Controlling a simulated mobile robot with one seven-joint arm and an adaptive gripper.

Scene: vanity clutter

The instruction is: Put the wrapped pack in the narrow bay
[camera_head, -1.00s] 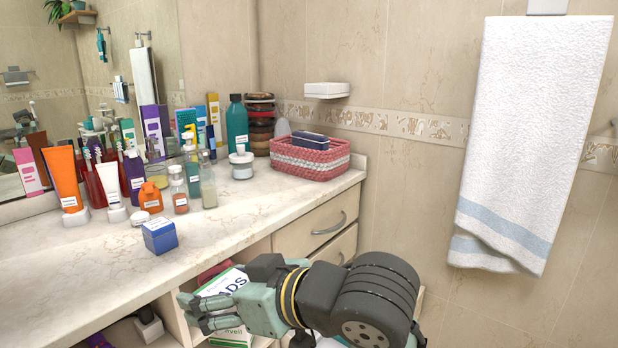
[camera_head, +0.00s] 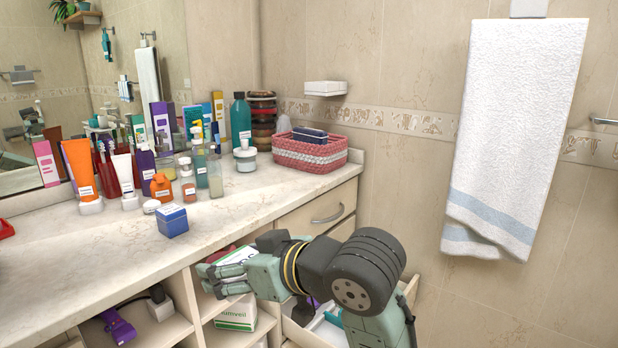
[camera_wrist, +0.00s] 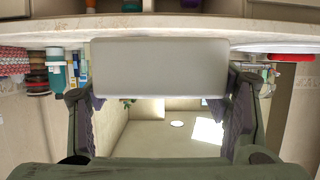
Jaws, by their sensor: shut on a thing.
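My gripper (camera_head: 222,279) is shut on a white pack with green markings (camera_head: 238,256), in front of the open shelving under the counter. In the wrist view the pack shows as a plain pale block (camera_wrist: 160,68) between the two fingers of my gripper (camera_wrist: 162,98). The fingers and wrist hide part of the pack in the head view. Below it, a compartment between a divider and the drawers holds a white and green pack (camera_head: 236,314). A wider compartment to its left holds a purple thing (camera_head: 118,326). I cannot tell which opening is the narrow bay.
The counter (camera_head: 110,245) overhangs the shelving; a blue box (camera_head: 173,221) stands near its front edge. Bottles and tubes crowd the back, beside a pink basket (camera_head: 308,152). An open drawer (camera_head: 305,335) lies under my arm. A towel (camera_head: 515,130) hangs at right.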

